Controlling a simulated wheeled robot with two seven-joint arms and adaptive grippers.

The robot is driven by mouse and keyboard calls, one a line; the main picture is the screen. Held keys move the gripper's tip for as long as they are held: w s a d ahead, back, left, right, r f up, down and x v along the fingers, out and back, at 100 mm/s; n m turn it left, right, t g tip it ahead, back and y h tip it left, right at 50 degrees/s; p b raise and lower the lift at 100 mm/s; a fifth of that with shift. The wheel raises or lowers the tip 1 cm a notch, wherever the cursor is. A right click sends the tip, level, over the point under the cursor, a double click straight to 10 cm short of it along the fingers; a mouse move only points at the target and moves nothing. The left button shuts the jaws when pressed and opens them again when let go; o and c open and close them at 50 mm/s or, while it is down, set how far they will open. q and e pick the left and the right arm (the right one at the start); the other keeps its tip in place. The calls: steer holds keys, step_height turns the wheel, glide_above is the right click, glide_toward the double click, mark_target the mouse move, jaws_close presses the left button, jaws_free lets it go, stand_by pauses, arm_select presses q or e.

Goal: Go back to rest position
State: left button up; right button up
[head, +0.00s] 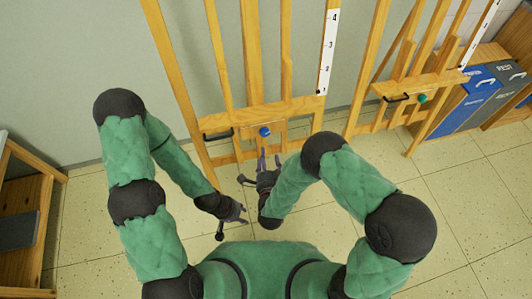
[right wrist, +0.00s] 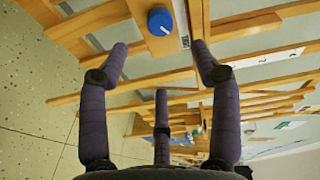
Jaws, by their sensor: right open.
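My left gripper (head: 236,222) hangs low in front of my body in the head view, with its fingers spread and nothing seen between them. My right gripper (head: 261,164) is above it in the picture, just below the wooden easel's blue knob (head: 264,132). In the right wrist view my right gripper (right wrist: 160,60) has its fingers wide apart and empty. The blue knob (right wrist: 160,21) shows beyond the fingertips, apart from them. Both of my arms are bent.
A wooden easel (head: 291,105) stands close ahead, with a second easel (head: 400,87) to its right. Blue and grey bins (head: 462,108) stand at the far right. A wooden shelf unit (head: 30,190) is at the left. The tiled floor (head: 450,200) is clear at the lower right.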

stand_by(0.6)
steer(key=s+d+f+n+g+y+p, duration=0.1)
steer(key=s+d+f+n+g, duration=0.2)
steer(key=d+f+n+g, duration=0.4)
steer(key=s+d+n+g+y, duration=0.1)
steer(key=s+n+g, duration=0.1)
steer(key=s+g, duration=0.2)
steer(key=s+d+f+n+g+p, duration=0.1)
steer(key=s+g, duration=0.3)
steer(key=s, duration=0.7)
steer(key=shift+d+f+n+y, duration=0.3)
steer(key=shift+d+n+y, duration=0.15)
steer(key=shift+n, duration=0.25)
